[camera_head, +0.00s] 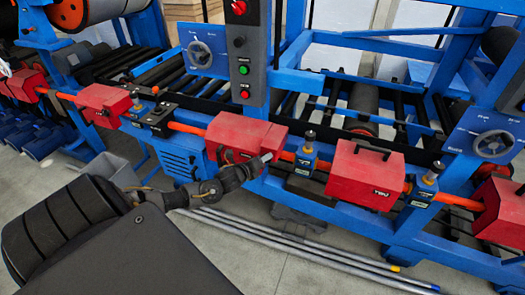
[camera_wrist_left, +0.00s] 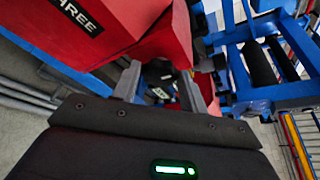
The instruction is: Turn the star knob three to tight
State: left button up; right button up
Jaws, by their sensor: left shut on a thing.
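The red box labelled THREE (camera_wrist_left: 110,25) fills the upper left of the left wrist view. In the head view I see the red box at my gripper (camera_head: 240,135), on an orange rail. A dark knob (camera_wrist_left: 155,70), the star knob, lies between the fingers of my left gripper (camera_wrist_left: 160,92). The fingers are shut on it, and its lobes are mostly hidden. In the head view my left gripper (camera_head: 264,158) reaches the lower right side of that box, and the knob is hidden there. My right gripper is not in view.
Another red box (camera_head: 366,172) stands to the right on the same rail, with a metal-topped post (camera_head: 308,145) between. A handwheel (camera_head: 494,145) is at the far right. Long grey pipes (camera_head: 310,250) lie on the floor. A control post with buttons (camera_head: 242,50) stands behind.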

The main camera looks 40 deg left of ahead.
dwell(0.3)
pick_arm(q)
jog(key=o, duration=0.9)
jog(key=shift+o, duration=0.3)
jog(key=shift+s, duration=0.1)
jog(key=b+v, duration=0.1)
jog(key=v, duration=0.9)
jog(key=shift+s+b, duration=0.3)
jog(key=shift+b, duration=0.05)
jog(key=shift+r, duration=0.1)
